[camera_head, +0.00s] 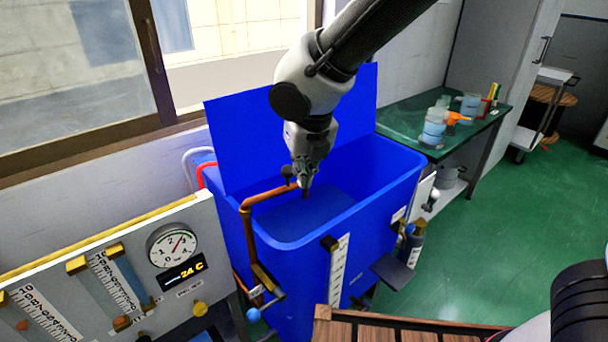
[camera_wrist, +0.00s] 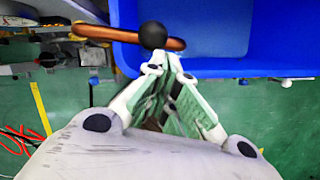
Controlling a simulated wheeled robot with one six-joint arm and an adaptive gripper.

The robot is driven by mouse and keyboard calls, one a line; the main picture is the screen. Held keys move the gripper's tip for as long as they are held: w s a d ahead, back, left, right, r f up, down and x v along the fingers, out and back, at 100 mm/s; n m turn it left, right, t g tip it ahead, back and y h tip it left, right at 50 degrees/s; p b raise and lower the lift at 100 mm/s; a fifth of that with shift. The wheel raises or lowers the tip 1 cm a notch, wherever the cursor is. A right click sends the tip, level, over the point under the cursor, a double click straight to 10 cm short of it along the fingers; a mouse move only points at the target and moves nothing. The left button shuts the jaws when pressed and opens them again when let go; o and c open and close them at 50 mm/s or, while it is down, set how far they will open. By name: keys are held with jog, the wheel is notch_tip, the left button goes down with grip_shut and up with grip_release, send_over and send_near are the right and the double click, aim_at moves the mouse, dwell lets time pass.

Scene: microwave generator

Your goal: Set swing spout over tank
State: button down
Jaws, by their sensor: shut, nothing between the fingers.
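The swing spout (camera_head: 268,194) is a copper-brown bent pipe rising at the left side of the blue tank (camera_head: 398,178). Its upper run reaches over the tank's near-left rim, and its free end lies over the tank's opening. My gripper (camera_head: 305,194) points down beside the spout's end, with its fingers shut and empty. In the wrist view the spout (camera_wrist: 98,33) crosses above my fingertips (camera_wrist: 163,60), with a dark round knob (camera_wrist: 153,36) on it right by the tips. I cannot tell whether the fingers touch the knob.
A grey panel (camera_head: 215,240) with a dial gauge (camera_head: 172,245) and scales stands at left. A blue lid (camera_head: 240,125) stands up behind the tank. A green table (camera_head: 400,118) with jars is at back right. A brown slatted surface (camera_head: 400,330) is in front. Green floor is clear at right.

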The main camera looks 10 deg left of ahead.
jog(key=shift+w+a, duration=0.25)
jog(key=shift+w, duration=0.25)
jog(key=shift+w+a, duration=0.2)
jog(key=shift+w, duration=0.3)
